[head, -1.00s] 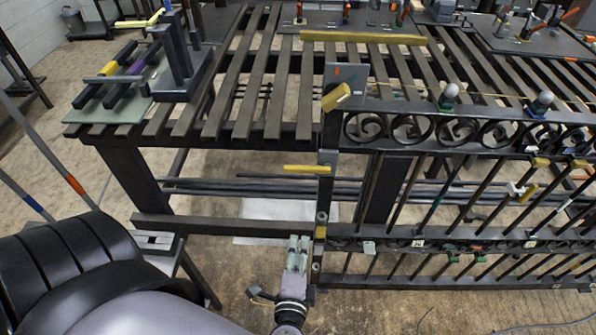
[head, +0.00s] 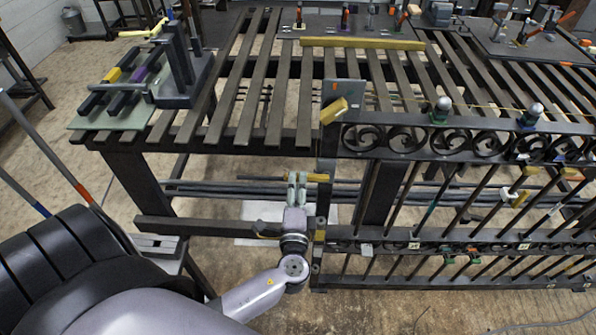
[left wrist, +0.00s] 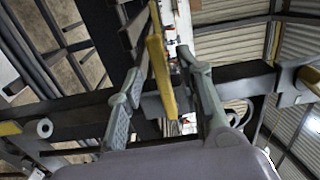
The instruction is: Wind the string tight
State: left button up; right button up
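A thin yellow string (head: 478,103) runs along the top of the dark scroll gate (head: 400,140), past two grey-topped posts. A short yellow block (head: 335,111) sits at the gate's upper left corner. Lower, a yellow bar (head: 318,178) sticks out left from the gate's end post. My left gripper (head: 297,177) is at this bar and hides part of it. In the left wrist view a yellow bar (left wrist: 160,70) shows between the spread fingers of my left gripper (left wrist: 161,66), with gaps either side. I cannot tell how deep it lies between them. My right gripper is out of view.
The slatted bench (head: 260,80) stands above and behind the gripper. A stand with dark bars (head: 180,75) is on its left end, and a long yellow bar (head: 365,43) lies across the slats. A lower beam (head: 185,225) runs left of the gripper.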

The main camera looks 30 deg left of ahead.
aim_at(298, 175)
pick_arm(q)
jog(key=shift+p+x, duration=0.3)
jog(key=shift+x, duration=1.45)
jog(key=shift+c, duration=0.5)
jog(key=shift+d, duration=0.1)
grip_shut()
